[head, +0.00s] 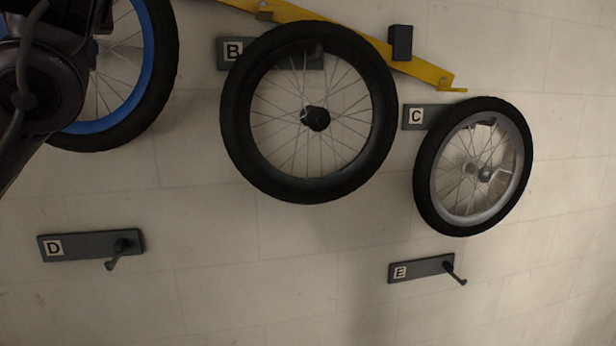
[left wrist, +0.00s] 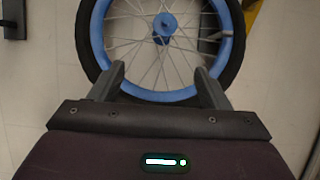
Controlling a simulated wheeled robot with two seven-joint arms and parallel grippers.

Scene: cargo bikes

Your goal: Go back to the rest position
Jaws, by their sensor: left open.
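A blue-rimmed wheel (head: 158,58) with a black tyre is at the upper left of the head view, partly hidden behind my left arm. In the left wrist view the blue-rimmed wheel (left wrist: 160,95) fills the upper middle. My left gripper (left wrist: 160,70) is open, its two fingers spread in front of the lower part of that wheel. I cannot tell whether they touch it. In the head view the left gripper's fingers are not clearly seen. My right gripper is in neither view.
A black-rimmed wheel (head: 240,135) hangs at plate B (head: 230,64) and a grey-rimmed wheel (head: 428,200) at plate C (head: 411,125). Hook plates D (head: 78,246) and E (head: 420,268) are empty. A yellow bar (head: 425,72) runs across the top.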

